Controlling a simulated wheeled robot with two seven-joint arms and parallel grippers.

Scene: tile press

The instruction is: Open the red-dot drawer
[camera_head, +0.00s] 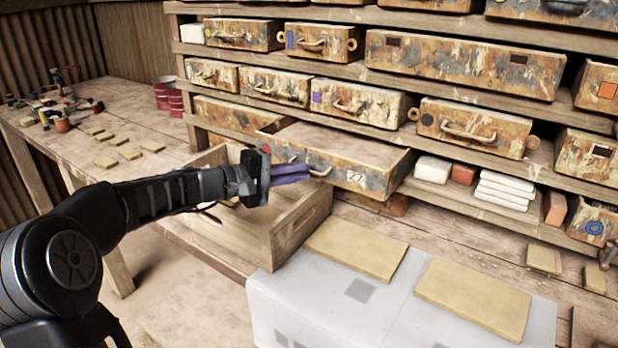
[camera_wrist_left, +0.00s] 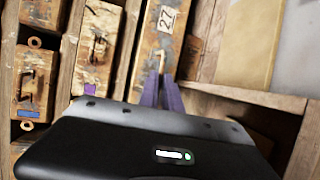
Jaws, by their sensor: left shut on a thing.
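The red-dot drawer (camera_head: 372,178) has a worn, painted front with a "27" label and sticks out of the shelf, its open top showing. A small red mark shows at the left of its front. My left gripper (camera_head: 308,170) comes in from the left, its purple fingers shut on the drawer's handle (camera_head: 322,171). In the left wrist view the fingers (camera_wrist_left: 163,92) reach to the labelled drawer front (camera_wrist_left: 163,45); they hide most of the handle there. My right gripper is in neither view.
Other worn drawers (camera_head: 465,62) fill the shelf above and beside it. An open wooden box (camera_head: 285,228) stands below the drawer. A grey block with tan tiles (camera_head: 470,297) is in front. White and red bricks (camera_head: 505,190) lie right of it. A side table (camera_head: 150,115) holds tiles and tools.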

